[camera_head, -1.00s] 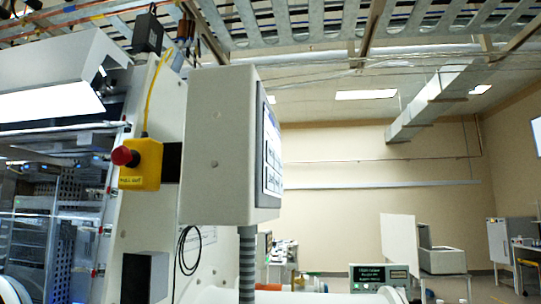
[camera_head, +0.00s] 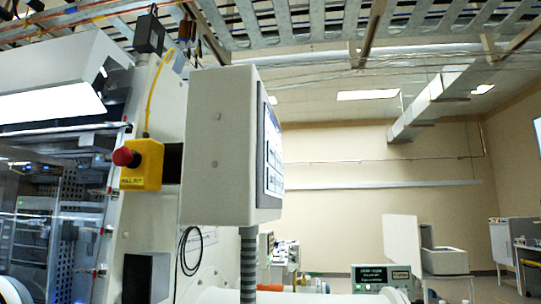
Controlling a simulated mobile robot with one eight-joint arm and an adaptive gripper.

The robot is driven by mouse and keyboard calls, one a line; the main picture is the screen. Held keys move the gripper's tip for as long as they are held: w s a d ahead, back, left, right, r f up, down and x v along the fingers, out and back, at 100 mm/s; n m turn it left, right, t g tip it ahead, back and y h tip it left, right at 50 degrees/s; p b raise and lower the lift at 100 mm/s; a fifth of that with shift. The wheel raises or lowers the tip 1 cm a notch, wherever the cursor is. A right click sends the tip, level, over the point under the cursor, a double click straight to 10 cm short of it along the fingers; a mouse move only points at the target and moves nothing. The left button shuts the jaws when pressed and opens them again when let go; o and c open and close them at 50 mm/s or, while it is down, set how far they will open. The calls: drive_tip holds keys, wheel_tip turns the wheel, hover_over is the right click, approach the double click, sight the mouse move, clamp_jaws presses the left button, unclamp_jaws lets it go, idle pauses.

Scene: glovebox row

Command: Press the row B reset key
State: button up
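No key marked as the row B reset shows legibly. A grey control box (camera_head: 217,147) on a ribbed grey post stands in the middle left. Its panel face (camera_head: 272,152), with pale label plates, points right and is seen almost edge-on, so I cannot read it or tell its keys apart. A small instrument with a green display (camera_head: 382,278) sits low at the right of centre; its text is too small to read. My gripper is not in view.
A yellow emergency-stop box (camera_head: 141,165) with a red button hangs on the white glovebox wall, left of the control box. The glazed glovebox (camera_head: 50,215) fills the left. A black cable loop (camera_head: 188,250) hangs below. A white bench unit (camera_head: 445,261) stands far right.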

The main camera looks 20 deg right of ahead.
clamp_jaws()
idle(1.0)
